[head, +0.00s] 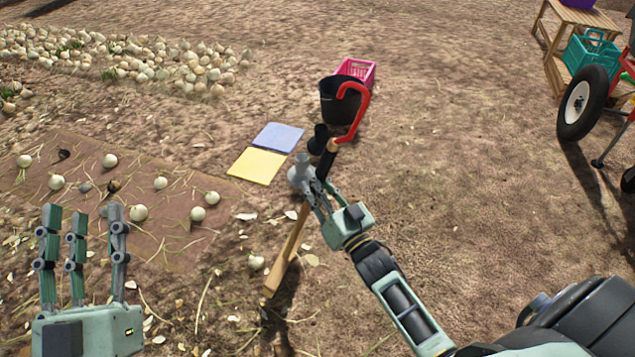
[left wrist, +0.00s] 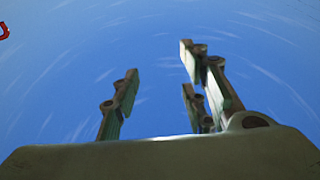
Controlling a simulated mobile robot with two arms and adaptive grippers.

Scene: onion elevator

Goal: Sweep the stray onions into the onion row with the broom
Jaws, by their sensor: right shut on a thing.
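The onion row (head: 150,62) is a dense band of pale onions at the upper left of the head view. Several stray onions, such as one (head: 138,213) and another (head: 197,214), lie scattered on a brown sheet (head: 175,245). Another stray onion (head: 256,262) lies on the soil right of the sheet. My right gripper (head: 312,193) is shut on a wooden handle (head: 286,252), which slants down to the left; I see no bristles, so I cannot confirm it is the broom. My left gripper (head: 83,230) is open and empty, fingers up, also in the left wrist view (left wrist: 165,95).
Blue (head: 278,137) and yellow (head: 257,166) squares lie beside the sheet. A wheeled cart (head: 583,103) is at right. Soil between is open.

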